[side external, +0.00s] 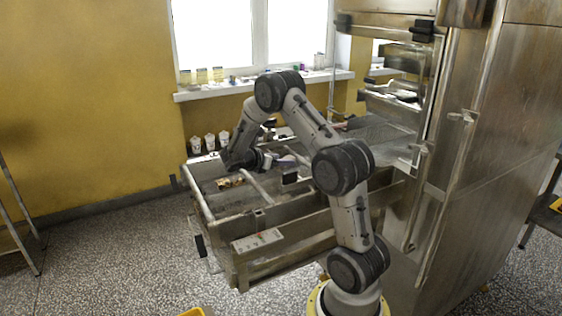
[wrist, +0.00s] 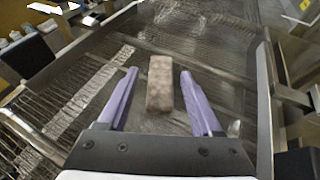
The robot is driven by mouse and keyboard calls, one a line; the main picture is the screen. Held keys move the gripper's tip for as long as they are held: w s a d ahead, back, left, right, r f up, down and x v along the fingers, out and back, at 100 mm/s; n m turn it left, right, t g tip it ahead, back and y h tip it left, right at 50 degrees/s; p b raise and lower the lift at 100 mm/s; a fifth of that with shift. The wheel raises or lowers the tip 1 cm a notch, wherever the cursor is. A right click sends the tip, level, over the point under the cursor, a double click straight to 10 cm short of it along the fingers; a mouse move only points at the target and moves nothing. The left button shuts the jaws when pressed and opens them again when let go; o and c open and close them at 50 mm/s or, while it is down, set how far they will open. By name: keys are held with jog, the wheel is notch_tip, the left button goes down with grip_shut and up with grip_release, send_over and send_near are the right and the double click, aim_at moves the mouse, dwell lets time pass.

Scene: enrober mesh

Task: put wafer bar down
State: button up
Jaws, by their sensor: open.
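The wafer bar (wrist: 160,84), a brown speckled block, lies on the wire mesh (wrist: 218,62) in the wrist view. It is between the two purple fingers of my gripper (wrist: 158,74), with a visible gap on each side. My gripper is open and the bar touches neither finger in this view.
Metal side rails (side external: 204,208) frame the bed, and crossbars span it. The steel machine housing (side external: 480,130) rises at the right.

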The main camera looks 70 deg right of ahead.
jog(key=v, duration=1.1)
jog(key=shift+w, duration=0.1)
jog(key=shift+a+r, duration=0.15)
jog(key=shift+a, duration=0.25)
jog(key=s+a+r+m+t+y, duration=0.2)
jog(key=s+a+m, duration=0.1)
jog(key=a, duration=0.4)
jog(key=s+a+r+m+t+y, duration=0.2)
jog(key=s+a+m+y, duration=0.1)
jog(key=a, duration=0.4)
jog(key=shift+s+r+m, duration=0.4)
jog(key=shift+o, duration=0.5)
jog(key=s+a+m+t+y, duration=0.3)
jog(key=s+a, duration=0.1)
jog(key=a, duration=0.4)
jog(key=s+a+r+m+t+y, duration=0.1)
jog(key=s+a+m+t+y, duration=0.2)
jog(key=a, duration=0.6)
jog(key=shift+s+m+t+y, duration=0.3)
jog(key=shift+s+y, duration=0.15)
jog(key=shift+y, duration=0.25)
